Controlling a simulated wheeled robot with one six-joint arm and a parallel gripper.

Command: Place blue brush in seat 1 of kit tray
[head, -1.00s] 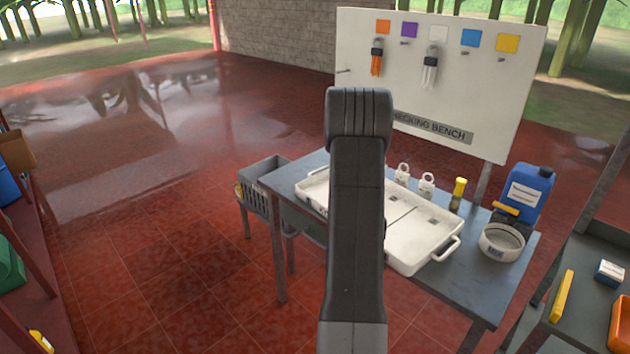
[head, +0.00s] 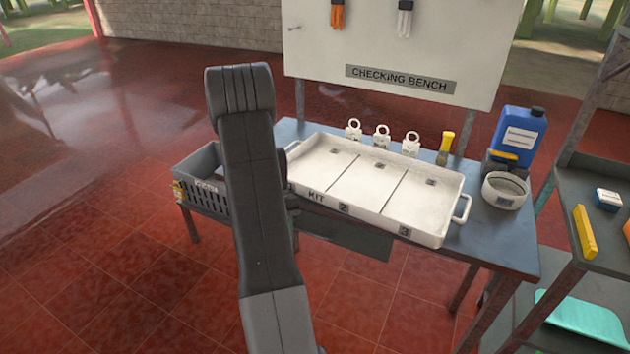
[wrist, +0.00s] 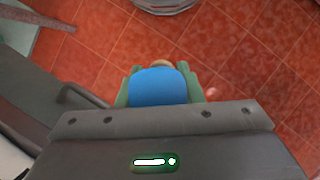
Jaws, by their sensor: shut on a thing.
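The blue brush (wrist: 158,86) is in my gripper (wrist: 158,92); in the wrist view its blue end shows between the two greenish fingers, which are shut on it. The rest of the brush is mostly hidden, with red floor tiles beyond it. In the head view my raised arm hides the gripper and the brush. The white kit tray (head: 375,219) lies on the checking bench, right of my arm. It has three sections, and the ones in sight are empty. The labels 2 and 3 show on its front wall; the left end is partly behind my arm.
White padlock-like tags (head: 381,137) and a yellow-handled brush (head: 447,146) stand behind the tray. A blue jug (head: 519,139) and round white container (head: 505,191) are at the right. A grey crate (head: 204,190) sits at the bench's left. A shelf (head: 570,180) stands far right.

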